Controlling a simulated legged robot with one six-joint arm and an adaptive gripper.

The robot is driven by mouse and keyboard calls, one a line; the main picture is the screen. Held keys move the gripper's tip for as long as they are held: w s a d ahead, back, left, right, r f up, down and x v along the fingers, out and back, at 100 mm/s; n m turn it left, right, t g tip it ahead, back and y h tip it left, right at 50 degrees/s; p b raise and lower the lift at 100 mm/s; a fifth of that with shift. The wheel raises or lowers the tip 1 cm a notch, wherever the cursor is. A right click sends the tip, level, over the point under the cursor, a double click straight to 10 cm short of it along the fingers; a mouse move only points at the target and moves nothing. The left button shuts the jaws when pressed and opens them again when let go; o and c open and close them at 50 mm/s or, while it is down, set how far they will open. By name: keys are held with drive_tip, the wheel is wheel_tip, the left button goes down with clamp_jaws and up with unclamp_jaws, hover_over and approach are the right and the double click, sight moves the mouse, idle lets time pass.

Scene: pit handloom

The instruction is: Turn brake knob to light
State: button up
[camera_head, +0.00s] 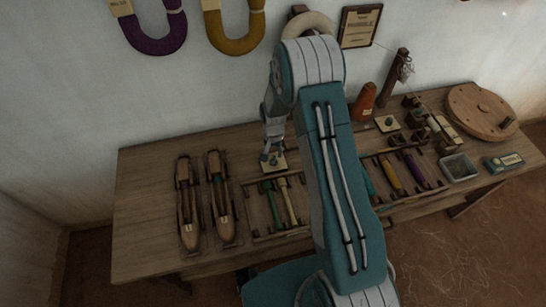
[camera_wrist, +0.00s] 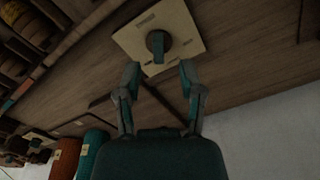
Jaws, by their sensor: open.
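A dark teal knob (camera_wrist: 158,44) stands on a square cream plate (camera_wrist: 183,24) on the table, at the top of the wrist view. A small printed label is on the plate, too small to read. My gripper (camera_wrist: 160,74) is open and empty, its two fingers apart just short of the knob and either side of its line. In the head view my gripper (camera_head: 270,150) is over this plate (camera_head: 279,165), partly covering it. A second similar knob (camera_head: 388,121) on a cream plate sits further right. I cannot tell from labels which is the brake knob.
Two wooden shuttles (camera_head: 188,205) lie left on the table (camera_head: 145,195). A rack with green and yellow bobbins (camera_head: 289,203) lies in front of the plate. An orange cone (camera_head: 364,102) and a round wooden disc (camera_head: 480,108) stand right. The table's left end is clear.

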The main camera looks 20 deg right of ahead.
sight(274, 158)
drive_tip(key=shift+d+f, duration=0.1)
drive_tip(key=shift+f, duration=1.8)
clamp_jaws()
drive_tip(key=shift+n, duration=2.8)
